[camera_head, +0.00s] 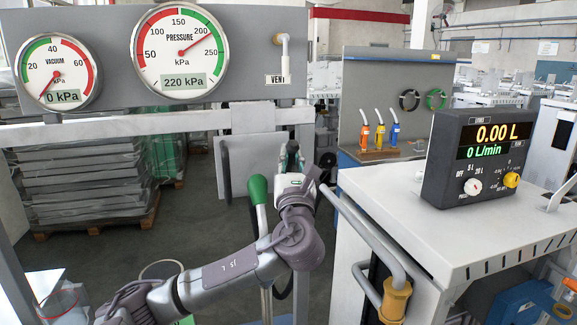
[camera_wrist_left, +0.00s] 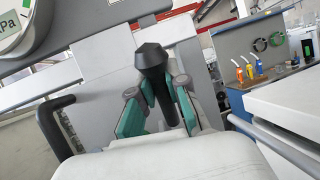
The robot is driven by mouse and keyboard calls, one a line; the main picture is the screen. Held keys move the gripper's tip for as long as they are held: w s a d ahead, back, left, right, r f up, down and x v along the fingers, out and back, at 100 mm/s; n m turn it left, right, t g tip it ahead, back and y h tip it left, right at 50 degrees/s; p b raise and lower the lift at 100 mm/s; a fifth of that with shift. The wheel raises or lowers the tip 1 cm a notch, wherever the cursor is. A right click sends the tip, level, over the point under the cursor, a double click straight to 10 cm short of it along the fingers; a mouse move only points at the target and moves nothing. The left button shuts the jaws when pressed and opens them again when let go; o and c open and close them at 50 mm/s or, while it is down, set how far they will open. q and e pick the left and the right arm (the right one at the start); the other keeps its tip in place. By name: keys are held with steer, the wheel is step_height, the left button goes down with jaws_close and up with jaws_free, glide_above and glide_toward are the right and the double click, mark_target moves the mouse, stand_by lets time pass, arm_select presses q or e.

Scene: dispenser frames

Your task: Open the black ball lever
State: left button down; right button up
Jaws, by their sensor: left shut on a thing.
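The black ball lever (camera_wrist_left: 152,62) stands upright in the left wrist view, with its dark faceted knob on top. My left gripper (camera_wrist_left: 157,108) has its two green-padded fingers on either side of the lever's shaft, just below the knob, and is shut on it. In the head view my left gripper (camera_head: 291,165) is in front of the grey panel below the gauges, and it mostly hides the lever there. My right gripper is in neither view.
A green-handled lever (camera_head: 257,190) stands just left of my gripper. The pressure gauge (camera_head: 181,51) reads 220 kPa and the vacuum gauge (camera_head: 57,73) reads 0 kPa. A white cabinet (camera_head: 440,235) with a bent grey pipe (camera_head: 365,232) lies close on the right.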

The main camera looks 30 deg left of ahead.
arm_select(q)
steer(key=t+b, duration=0.1)
steer(key=b, duration=0.1)
steer(key=s+d+f+m+t+b, duration=0.1)
steer(key=b, duration=0.1)
steer(key=t+y+b, duration=0.1)
steer(key=b, duration=0.1)
steer(key=shift+s+d+f, duration=0.3)
steer(key=shift+s+d+m+t+b, duration=0.15)
steer(key=shift+d+m+t+b, duration=0.1)
steer(key=shift+m+t+b, duration=0.4)
steer(key=c, duration=1.1)
jaws_free()
steer(key=shift+s+d, duration=0.1)
steer(key=shift+c, duration=0.2)
steer(key=v, duration=1.2)
